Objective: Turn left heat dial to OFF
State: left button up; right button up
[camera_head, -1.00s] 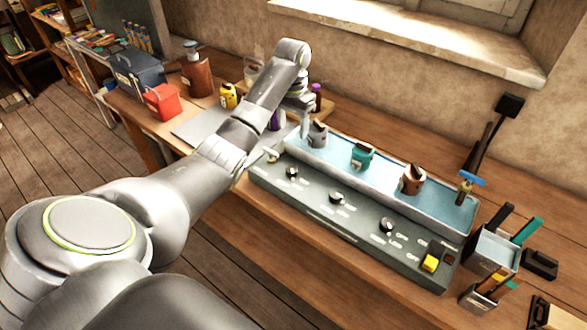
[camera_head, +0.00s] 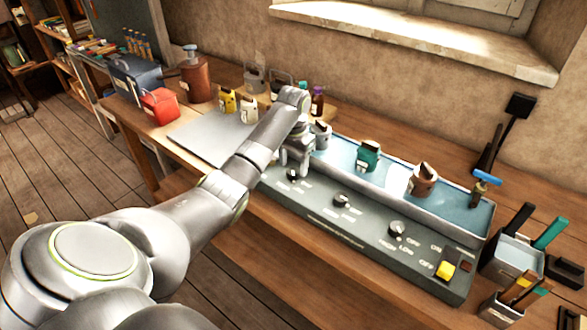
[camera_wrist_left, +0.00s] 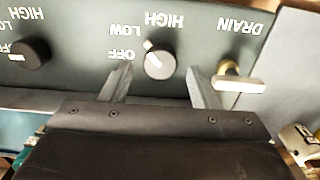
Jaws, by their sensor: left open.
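The left heat dial (camera_head: 293,175) is a small black knob at the left end of the dark control panel (camera_head: 330,225). In the left wrist view the dial (camera_wrist_left: 160,63) shows a white mark pointing up and left in the picture, toward the LOW label rather than the OFF label (camera_wrist_left: 122,55). My left gripper (camera_head: 298,167) is over that end of the panel. In the wrist view its open fingers (camera_wrist_left: 159,73) stand either side of the dial, with gaps visible. Its height above the panel is hard to tell. My right gripper is out of view.

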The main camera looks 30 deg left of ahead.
pick_arm(q)
jog(key=shift+f, duration=0.9)
jog(key=shift+c, duration=0.3)
jog(key=c, duration=0.9)
jog(key=shift+r+n+p, duration=0.2)
jog(key=shift+n+p, duration=0.2)
jog(key=shift+p, duration=0.3)
jog(key=n+p, duration=0.4)
jog(key=p, duration=0.2)
jog(key=shift+r, duration=0.15)
jog(key=shift+a+n+p, duration=0.1)
jog(key=shift+n+p, duration=0.9)
jog(key=shift+n, duration=0.2)
jog(key=shift+f+n+p, duration=0.2)
jog(key=shift+n+p, duration=0.35)
jog(key=shift+n, duration=0.35)
